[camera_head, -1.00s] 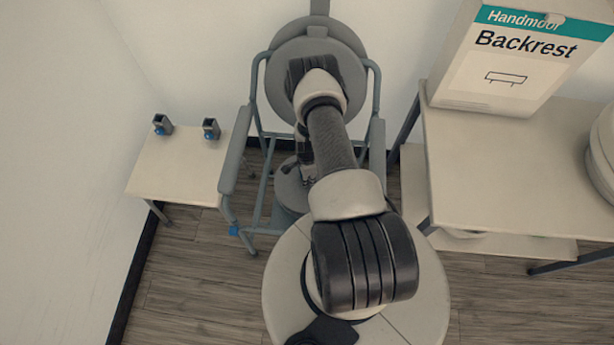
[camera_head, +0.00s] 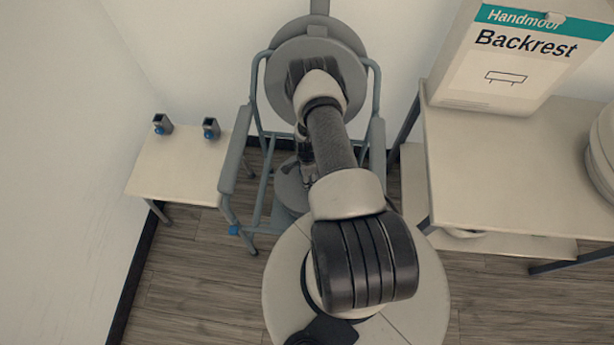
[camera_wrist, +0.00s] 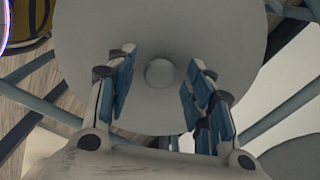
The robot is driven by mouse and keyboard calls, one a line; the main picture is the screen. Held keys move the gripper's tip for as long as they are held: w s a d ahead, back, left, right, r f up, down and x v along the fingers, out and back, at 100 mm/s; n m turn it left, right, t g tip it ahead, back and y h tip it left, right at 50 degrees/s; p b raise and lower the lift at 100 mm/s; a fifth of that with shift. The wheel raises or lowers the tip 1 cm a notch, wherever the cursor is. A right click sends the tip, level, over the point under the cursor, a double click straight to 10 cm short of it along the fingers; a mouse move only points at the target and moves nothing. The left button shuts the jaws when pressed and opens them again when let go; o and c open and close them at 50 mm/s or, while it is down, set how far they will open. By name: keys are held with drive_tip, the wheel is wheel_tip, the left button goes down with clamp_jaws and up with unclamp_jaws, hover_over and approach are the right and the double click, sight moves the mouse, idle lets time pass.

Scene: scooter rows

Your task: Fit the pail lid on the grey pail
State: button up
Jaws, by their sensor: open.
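The pail lid (camera_wrist: 160,35) is a pale grey disc with a round knob (camera_wrist: 160,72) at its middle; it fills the upper part of the wrist view. In the head view the lid (camera_head: 287,184) lies level, low inside the chair frame. The grey pail (camera_head: 282,214) shows just below it, mostly hidden by my arm; the lid appears to rest on its top, but the full rim seating cannot be seen. My gripper (camera_wrist: 157,95) is open and empty above the lid, its blue-padded fingers apart on either side of the knob. It is partly hidden in the head view (camera_head: 308,178).
A grey-blue chair frame (camera_head: 231,165) with armrests surrounds the pail, its round back parts (camera_head: 350,65) raised. A small table (camera_head: 170,165) with two small brackets stands left. A larger table (camera_head: 480,165) with a Backrest box (camera_head: 515,60) stands right.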

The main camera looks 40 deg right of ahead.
wheel_tip(320, 180, up, 12)
idle(0.6)
idle(0.5)
